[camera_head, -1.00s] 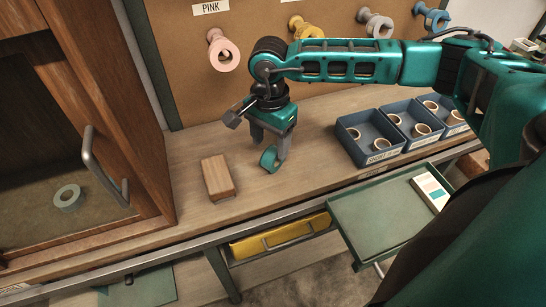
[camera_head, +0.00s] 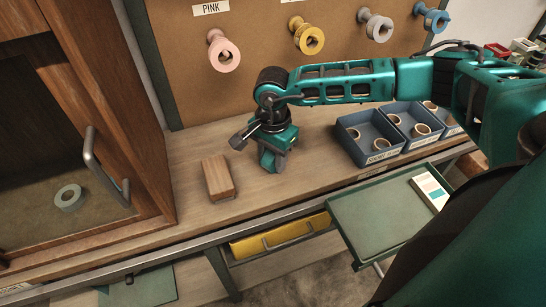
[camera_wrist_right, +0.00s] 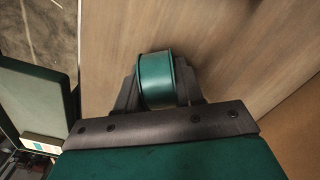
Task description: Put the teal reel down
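The teal reel (camera_wrist_right: 155,80) sits between the two dark fingers of my right gripper (camera_wrist_right: 158,90) in the right wrist view, with a finger against each side. In the head view my right gripper (camera_head: 273,160) points down low over the wooden bench, just right of a wooden block. The reel is mostly hidden there by the hand and fingers. It is at or very near the bench top; I cannot tell whether it touches. My left gripper is not in view.
The wooden block (camera_head: 218,178) lies left of the hand. Blue bins (camera_head: 367,151) with rings stand to the right. A cabinet (camera_head: 150,170) with a pale ring (camera_head: 68,198) inside is at left. Spools hang on the back board (camera_head: 265,50). A green tray (camera_head: 385,225) is in front.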

